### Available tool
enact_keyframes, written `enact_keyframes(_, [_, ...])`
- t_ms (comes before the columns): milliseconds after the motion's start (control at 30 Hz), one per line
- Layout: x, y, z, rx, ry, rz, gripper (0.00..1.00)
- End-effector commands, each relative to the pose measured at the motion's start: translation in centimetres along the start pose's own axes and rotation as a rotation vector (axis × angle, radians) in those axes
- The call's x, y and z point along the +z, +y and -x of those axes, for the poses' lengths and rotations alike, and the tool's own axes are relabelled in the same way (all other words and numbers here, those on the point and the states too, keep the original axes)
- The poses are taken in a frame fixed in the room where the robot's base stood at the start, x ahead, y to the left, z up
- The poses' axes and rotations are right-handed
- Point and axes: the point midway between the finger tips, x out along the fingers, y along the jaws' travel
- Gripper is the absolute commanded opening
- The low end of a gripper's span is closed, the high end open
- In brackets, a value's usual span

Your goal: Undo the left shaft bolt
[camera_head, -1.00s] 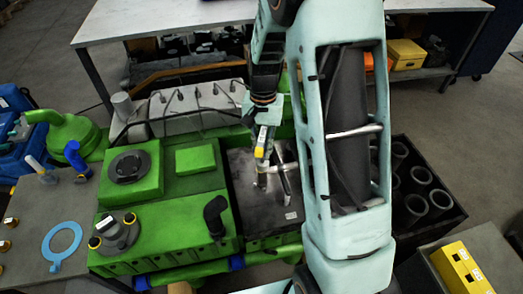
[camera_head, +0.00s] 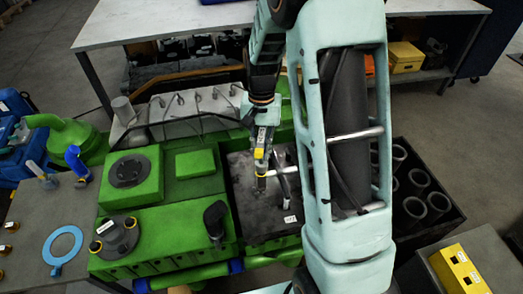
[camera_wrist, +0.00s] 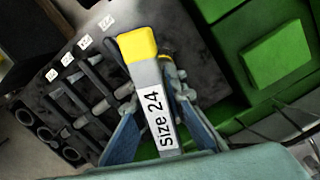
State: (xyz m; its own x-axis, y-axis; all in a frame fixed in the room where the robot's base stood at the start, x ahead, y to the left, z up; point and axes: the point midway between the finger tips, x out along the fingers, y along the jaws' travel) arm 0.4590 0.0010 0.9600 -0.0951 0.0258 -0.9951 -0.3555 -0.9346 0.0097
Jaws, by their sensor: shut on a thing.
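My gripper (camera_head: 263,148) is shut on a size 24 tool (camera_wrist: 166,110), a grey handle with a yellow end and a "Size 24" label. The tool also shows in the head view (camera_head: 260,172). It is over the dark tool tray (camera_head: 244,205), beside other tools; whether it touches the tray I cannot tell. The green engine (camera_head: 175,207) lies to the left of the tray. I cannot tell which is the left shaft bolt.
A black elbow pipe (camera_head: 215,218) rises at the engine's near right. A blue ring (camera_head: 62,247) lies on the left table. A crate of dark cylinders (camera_head: 455,212) and a yellow block (camera_head: 460,268) are at right. A workbench (camera_head: 180,20) stands behind.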

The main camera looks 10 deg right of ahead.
Motion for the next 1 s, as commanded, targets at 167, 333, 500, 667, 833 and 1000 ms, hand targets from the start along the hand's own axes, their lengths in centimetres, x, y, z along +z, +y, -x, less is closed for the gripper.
enact_keyframes(167, [-0.05,-0.05,0.08,-0.015,-0.001,-0.149,0.00])
enact_keyframes(333, [-0.07,-0.09,0.10,-0.029,-0.003,-0.293,0.00])
enact_keyframes(500, [-0.17,-0.08,0.13,-0.043,-0.004,-0.437,0.00])
enact_keyframes(667, [-0.20,-0.12,0.16,-0.056,-0.005,-0.572,0.00])
enact_keyframes(833, [-0.25,-0.13,0.20,-0.070,-0.006,-0.717,0.00])
enact_keyframes(1000, [-0.28,-0.19,0.25,-0.084,-0.008,-0.860,0.00])
